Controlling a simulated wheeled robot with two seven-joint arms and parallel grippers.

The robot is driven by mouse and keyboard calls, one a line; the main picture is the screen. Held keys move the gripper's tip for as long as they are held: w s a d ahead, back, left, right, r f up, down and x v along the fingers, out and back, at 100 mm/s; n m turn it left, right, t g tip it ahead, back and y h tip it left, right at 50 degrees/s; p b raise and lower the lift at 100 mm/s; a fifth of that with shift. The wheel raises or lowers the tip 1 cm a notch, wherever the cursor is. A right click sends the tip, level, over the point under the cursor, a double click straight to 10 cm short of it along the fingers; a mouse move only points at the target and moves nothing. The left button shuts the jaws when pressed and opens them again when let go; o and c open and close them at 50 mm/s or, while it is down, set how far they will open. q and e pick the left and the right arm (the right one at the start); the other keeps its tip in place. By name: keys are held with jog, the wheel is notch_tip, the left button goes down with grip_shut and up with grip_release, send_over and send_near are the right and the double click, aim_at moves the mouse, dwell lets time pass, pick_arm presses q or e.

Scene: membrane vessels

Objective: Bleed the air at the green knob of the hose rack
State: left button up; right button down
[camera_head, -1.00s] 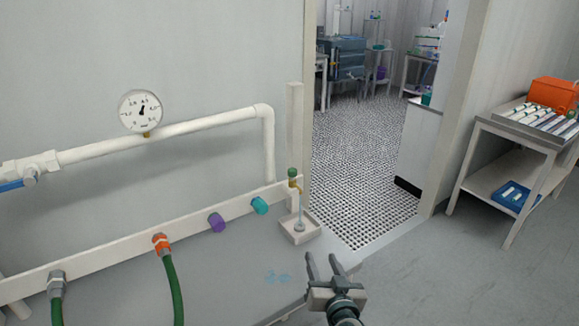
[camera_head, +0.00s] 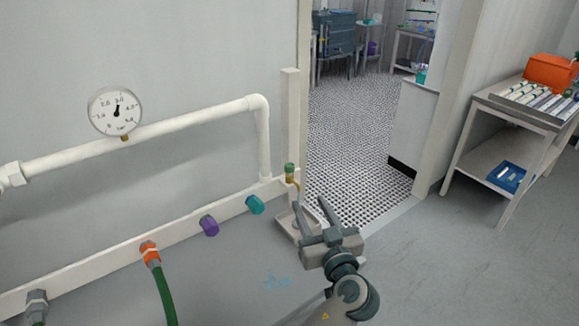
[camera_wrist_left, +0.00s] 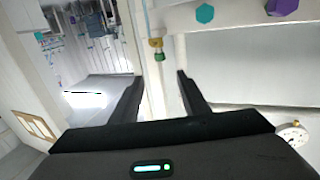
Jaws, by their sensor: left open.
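The green knob (camera_head: 290,168) sits on a small brass valve at the right end of the white hose rack rail (camera_head: 180,232). A small tray (camera_head: 285,222) lies below the knob, partly hidden behind my left gripper. My left gripper (camera_head: 311,204) is open and empty, its fingers pointing toward the valve, just below and right of the knob. In the left wrist view the green knob (camera_wrist_left: 156,43) shows ahead, between the lines of the two open fingers (camera_wrist_left: 160,85) and beyond their tips. My right gripper is not in view.
A teal cap (camera_head: 255,205), a purple cap (camera_head: 209,226) and an orange coupling (camera_head: 150,250) with a green hose line the rail. A pressure gauge (camera_head: 115,111) sits on the white pipe above. A doorway is behind; a trolley (camera_head: 515,115) stands right.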

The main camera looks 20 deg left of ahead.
aim_at(291, 170)
pick_arm(q)
jog(key=p+x, duration=0.7)
jog(key=x, duration=1)
jog(key=shift+w+a+p, duration=0.2)
jog(key=shift+w+p, duration=0.05)
jog(key=shift+p, duration=0.05)
jog(key=shift+c, duration=0.4)
jog(key=c, duration=1)
